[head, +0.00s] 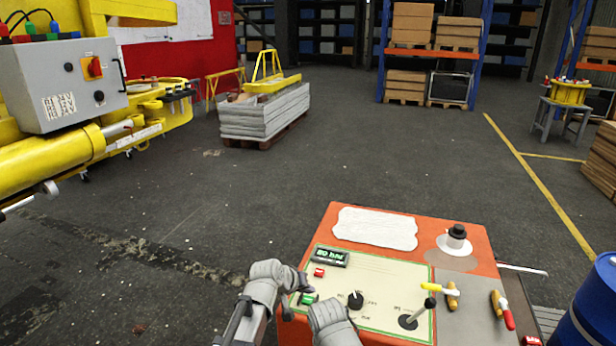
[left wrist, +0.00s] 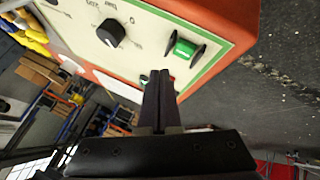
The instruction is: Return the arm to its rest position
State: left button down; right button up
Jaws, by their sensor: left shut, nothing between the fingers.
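The orange control box (head: 485,240) stands at the bottom centre of the head view.
The box also carries a lever (head: 420,311), yellow-handled valves (head: 450,295) and a black-capped knob (head: 456,236). A blue barrel (head: 590,305) stands at right. Yellow machinery with a grey switch box (head: 65,85) is at left. The floor beyond is open.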

pick_arm(q)
jog(key=s+a+r+m+g+y+p, duration=0.1)
jog(key=s+a+m+g+y+p, duration=0.1)
jog(key=s, duration=0.9)
jog(key=s+a+m+g+y+p, duration=0.2)
jog(key=s+a+g+y+p, duration=0.2)
jog(key=s, duration=0.8)
jog(key=shift+r+m+g, duration=0.3)
jog(key=shift+r, duration=0.1)
